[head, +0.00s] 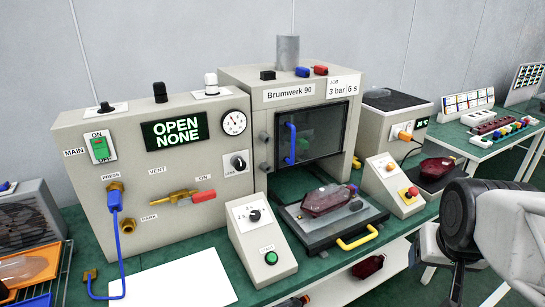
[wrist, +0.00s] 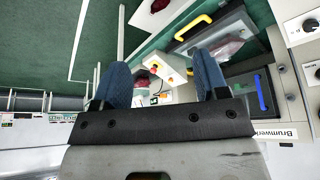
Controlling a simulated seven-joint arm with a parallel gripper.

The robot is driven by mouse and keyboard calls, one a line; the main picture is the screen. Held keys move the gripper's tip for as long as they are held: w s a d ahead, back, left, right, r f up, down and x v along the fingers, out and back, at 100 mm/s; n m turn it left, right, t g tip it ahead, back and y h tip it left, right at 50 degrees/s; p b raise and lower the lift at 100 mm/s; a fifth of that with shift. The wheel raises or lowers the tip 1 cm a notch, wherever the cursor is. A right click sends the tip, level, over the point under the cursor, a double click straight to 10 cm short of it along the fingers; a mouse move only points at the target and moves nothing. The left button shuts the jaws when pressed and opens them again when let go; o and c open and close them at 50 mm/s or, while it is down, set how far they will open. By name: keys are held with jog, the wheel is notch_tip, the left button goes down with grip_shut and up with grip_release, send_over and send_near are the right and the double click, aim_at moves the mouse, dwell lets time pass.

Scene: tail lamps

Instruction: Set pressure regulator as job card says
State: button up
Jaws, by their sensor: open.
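The job card (head: 343,86) on the Brumwerk 90 machine reads "3 bar / 6 s". A round pressure gauge (head: 234,122) sits on the grey panel (head: 140,215); its needle is too small to read surely. A white-collared knob (head: 210,83), a black knob (head: 160,92) and another black knob (head: 105,107) stand on the panel's top. I cannot tell which is the regulator. A small black dial (head: 238,162) sits below the gauge. In the wrist view my gripper (wrist: 162,72) is open, its blue fingers apart, with nothing seen held. My arm shows at right in the head view.
A display (head: 176,131) reads "OPEN NONE". A red-handled brass valve (head: 190,196) and a blue hose (head: 117,225) stick out of the panel. The timer box (head: 262,238) and a tray with a red lamp (head: 328,200) stand in front. A blank white sheet (head: 172,283) lies on the bench.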

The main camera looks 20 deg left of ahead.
jog(key=w+a+n+t+y, duration=0.2)
jog(key=w+a+t, duration=0.1)
jog(key=w+a, duration=0.8)
jog(key=n+t+y, duration=0.5)
jog(key=y, duration=0.6)
send_near(241, 166)
jog(key=x, duration=0.3)
jog(key=shift+x, duration=3.85)
